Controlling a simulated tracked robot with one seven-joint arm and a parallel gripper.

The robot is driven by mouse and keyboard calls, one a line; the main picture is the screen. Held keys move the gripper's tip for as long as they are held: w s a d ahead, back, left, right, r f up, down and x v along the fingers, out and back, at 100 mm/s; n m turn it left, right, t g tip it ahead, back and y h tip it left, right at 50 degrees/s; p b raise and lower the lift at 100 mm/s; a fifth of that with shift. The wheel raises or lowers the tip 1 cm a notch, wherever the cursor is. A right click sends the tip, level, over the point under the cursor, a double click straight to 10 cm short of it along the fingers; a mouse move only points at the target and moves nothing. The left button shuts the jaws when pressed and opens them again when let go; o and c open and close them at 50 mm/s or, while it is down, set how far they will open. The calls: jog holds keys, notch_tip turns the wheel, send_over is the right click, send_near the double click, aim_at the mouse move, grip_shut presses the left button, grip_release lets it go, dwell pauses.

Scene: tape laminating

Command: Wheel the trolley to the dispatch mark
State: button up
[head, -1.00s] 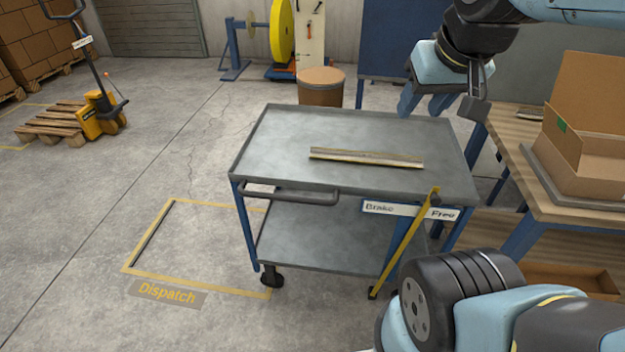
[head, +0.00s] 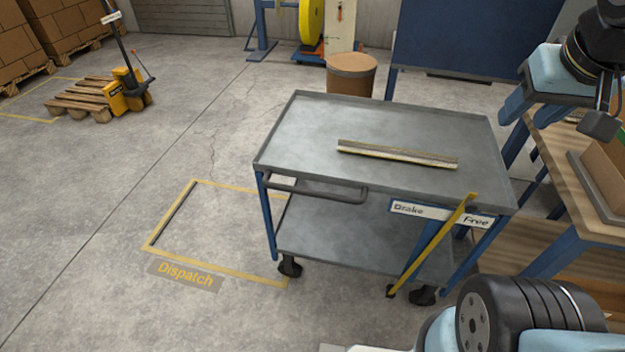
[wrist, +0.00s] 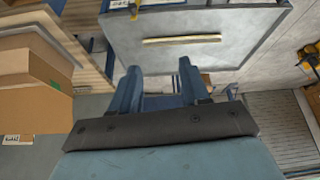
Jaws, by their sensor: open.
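The grey trolley (head: 300,135) with blue legs stands on the concrete floor, its left side over the right part of the yellow dispatch outline (head: 165,216). A "Dispatch" label (head: 186,274) lies at the outline's front edge. The trolley has a push handle (head: 318,192) at its front left. A yellow brake lever (head: 432,243) at the front right slants, its top near "Free" on the Brake/Free plate (head: 410,209). A flat strip stack (head: 397,153) lies on top. My gripper (wrist: 160,75) is open and empty, its fingers apart from the trolley, which shows beyond them in the wrist view.
A wooden bench (head: 575,165) with a cardboard box (wrist: 35,88) stands right of the trolley. A brown drum (head: 351,76) stands behind it. A yellow pallet truck (head: 125,92) with a pallet is at the back left. The floor left of the outline is clear.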

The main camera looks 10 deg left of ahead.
jog(key=w+a+f+n+g+h, duration=0.5)
jog(key=w+f+n, duration=0.3)
jog(key=f+n, duration=0.3)
jog(key=m+t+y, duration=0.4)
jog(key=m+t, duration=1.6)
jog(key=m, duration=1)
send_near(311, 193)
jog(key=x, duration=0.7)
jog(key=f+x, duration=0.1)
jog(key=x, duration=0.2)
jog(key=shift+w, duration=0.45)
grip_shut()
